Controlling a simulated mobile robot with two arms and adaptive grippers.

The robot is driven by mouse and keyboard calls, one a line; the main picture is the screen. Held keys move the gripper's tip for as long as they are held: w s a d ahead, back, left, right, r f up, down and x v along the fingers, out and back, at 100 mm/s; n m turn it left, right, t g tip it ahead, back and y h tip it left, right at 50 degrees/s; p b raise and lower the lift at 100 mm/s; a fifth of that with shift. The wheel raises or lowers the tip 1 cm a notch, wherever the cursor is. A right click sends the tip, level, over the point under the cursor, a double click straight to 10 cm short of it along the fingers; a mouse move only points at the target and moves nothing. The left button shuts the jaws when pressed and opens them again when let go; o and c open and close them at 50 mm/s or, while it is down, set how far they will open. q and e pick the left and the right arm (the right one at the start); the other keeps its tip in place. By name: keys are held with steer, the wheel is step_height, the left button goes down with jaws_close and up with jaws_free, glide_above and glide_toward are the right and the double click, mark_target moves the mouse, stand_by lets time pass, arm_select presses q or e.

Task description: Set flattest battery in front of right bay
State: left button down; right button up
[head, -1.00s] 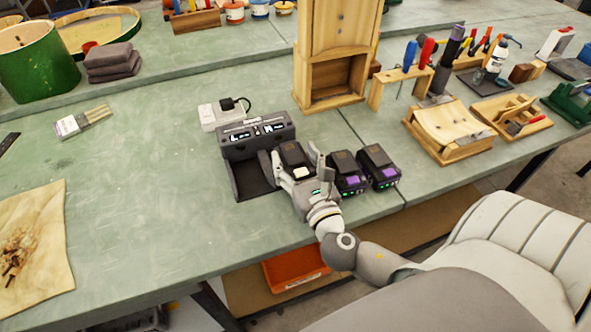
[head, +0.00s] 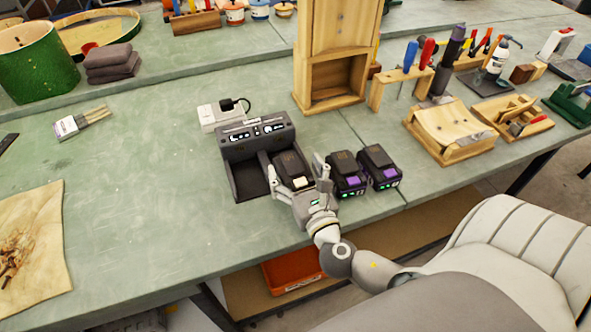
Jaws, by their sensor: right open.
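The dark charger (head: 243,140) stands on the green bench with lit displays marked L and R. Its left bay (head: 249,183) is empty. A dark battery with a cream latch (head: 291,166) is at the right bay and covers it; I cannot tell whether it is fully seated. My right gripper (head: 297,173) is open, its fingers on either side of this battery. Two dark batteries with purple latches stand to the right, a nearer one (head: 345,170) and a farther one (head: 378,163). Green lights show on their fronts, too small to compare. My left gripper is out of view.
A white plug adapter (head: 212,117) is behind the charger. A wooden cabinet (head: 330,75) stands behind the batteries, with wooden jigs (head: 447,135) to the right.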

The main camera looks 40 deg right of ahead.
steer(key=shift+r, duration=0.1)
steer(key=b+v, duration=0.2)
steer(key=v, duration=0.9)
steer(key=shift+d+b, duration=0.1)
steer(key=shift+b, duration=0.2)
steer(key=shift+s, duration=0.5)
